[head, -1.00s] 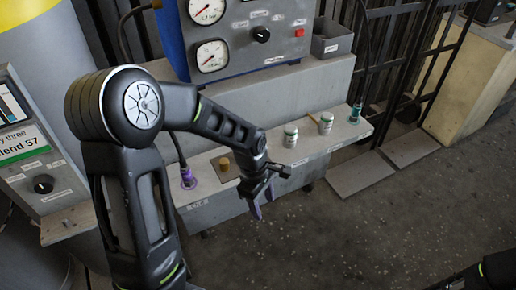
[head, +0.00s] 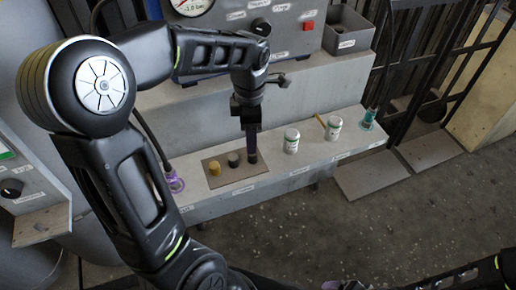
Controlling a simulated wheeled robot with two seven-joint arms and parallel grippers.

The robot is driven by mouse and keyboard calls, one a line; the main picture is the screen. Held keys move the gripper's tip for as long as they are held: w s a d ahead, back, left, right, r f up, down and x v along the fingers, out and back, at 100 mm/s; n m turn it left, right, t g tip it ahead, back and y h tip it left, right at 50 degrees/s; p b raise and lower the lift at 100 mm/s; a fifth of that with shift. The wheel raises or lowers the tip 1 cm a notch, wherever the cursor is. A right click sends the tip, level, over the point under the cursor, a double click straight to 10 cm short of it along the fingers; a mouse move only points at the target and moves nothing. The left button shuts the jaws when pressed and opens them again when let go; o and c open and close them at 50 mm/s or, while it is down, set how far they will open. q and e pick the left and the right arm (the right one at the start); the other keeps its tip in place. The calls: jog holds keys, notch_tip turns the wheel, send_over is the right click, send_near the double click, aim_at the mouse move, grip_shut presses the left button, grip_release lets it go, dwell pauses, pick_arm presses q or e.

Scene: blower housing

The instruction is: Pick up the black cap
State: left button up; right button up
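The black cap (head: 233,159) stands on a small tan mat (head: 232,179) on the grey ledge, just right of a yellow cap (head: 214,168). My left gripper (head: 252,152) points straight down over the right part of the mat, to the right of the black cap and apart from it. Its fingers line up in this view, so I cannot tell whether they are open or shut. A dark, purplish end shows at the fingertips; I cannot tell whether it is the fingers or another cap. My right arm shows at the lower right edge, its fingers out of frame.
Two white jars (head: 291,140) (head: 333,128) and a teal bottle (head: 368,119) stand along the ledge to the right. A purple fitting (head: 174,182) is at the left. Behind are a gauge panel (head: 236,20) and a grey bin (head: 347,31).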

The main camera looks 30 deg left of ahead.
aim_at(253, 156)
pick_arm(q)
jog(key=shift+s, duration=0.1)
jog(key=shift+f, duration=0.1)
jog(key=shift+f+b, duration=0.3)
jog(key=shift+f, duration=0.95)
jog(key=f+b, duration=0.1)
jog(key=f, duration=0.4)
jog(key=shift+w+f+b, duration=0.1)
jog(key=shift+w+b, duration=0.1)
jog(key=shift+b, duration=0.1)
jog(key=shift+c, duration=0.2)
grip_shut()
